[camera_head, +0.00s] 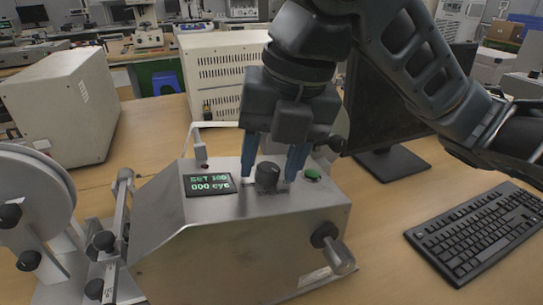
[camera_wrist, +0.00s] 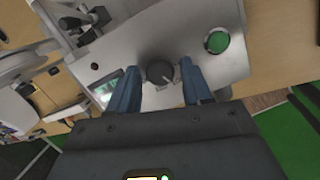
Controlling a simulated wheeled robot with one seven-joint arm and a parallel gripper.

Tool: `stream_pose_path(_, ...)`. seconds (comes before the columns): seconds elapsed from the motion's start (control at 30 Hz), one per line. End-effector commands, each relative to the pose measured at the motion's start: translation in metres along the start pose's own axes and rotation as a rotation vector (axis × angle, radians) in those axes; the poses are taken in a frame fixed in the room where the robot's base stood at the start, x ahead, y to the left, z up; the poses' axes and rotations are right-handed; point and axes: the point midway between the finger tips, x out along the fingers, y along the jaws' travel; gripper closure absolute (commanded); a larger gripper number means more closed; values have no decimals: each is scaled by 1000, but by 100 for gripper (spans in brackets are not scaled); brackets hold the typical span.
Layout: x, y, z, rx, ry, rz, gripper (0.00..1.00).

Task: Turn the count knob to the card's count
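The count knob (camera_head: 267,175) is a black round knob on the sloped top panel of a grey metal tester (camera_head: 240,240). It also shows in the wrist view (camera_wrist: 160,72), with a light pointer mark. My gripper (camera_head: 270,170) is open, its two blue fingers on either side of the knob with gaps between. In the wrist view the fingertips (camera_wrist: 160,82) also stand apart around the knob. The display (camera_head: 209,184) left of the knob reads "SET 100" and "000 cyc", the digits somewhat blurred. No card with a count is clear to me in either view.
A green button (camera_head: 312,175) sits right of the knob, close to my right finger. A crank-like handle (camera_head: 334,248) sticks out at the tester's front right. A reel (camera_head: 35,200) stands at left, a keyboard (camera_head: 480,230) and monitor (camera_head: 385,120) at right.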

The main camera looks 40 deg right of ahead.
Motion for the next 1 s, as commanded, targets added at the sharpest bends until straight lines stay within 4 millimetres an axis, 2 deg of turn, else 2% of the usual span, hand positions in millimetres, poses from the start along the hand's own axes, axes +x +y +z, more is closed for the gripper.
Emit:
stream_pose_path(0.1,0,0,0,0,0,0,41)
stream_pose_path(0.37,-3,0,0,0,-1,-1,41)
stream_pose_path(0.47,-13,0,1,0,-3,-1,41)
stream_pose_path(0.8,-65,0,1,-1,-3,-1,41)
stream_pose_path(1.0,-77,0,0,0,-1,-1,41)
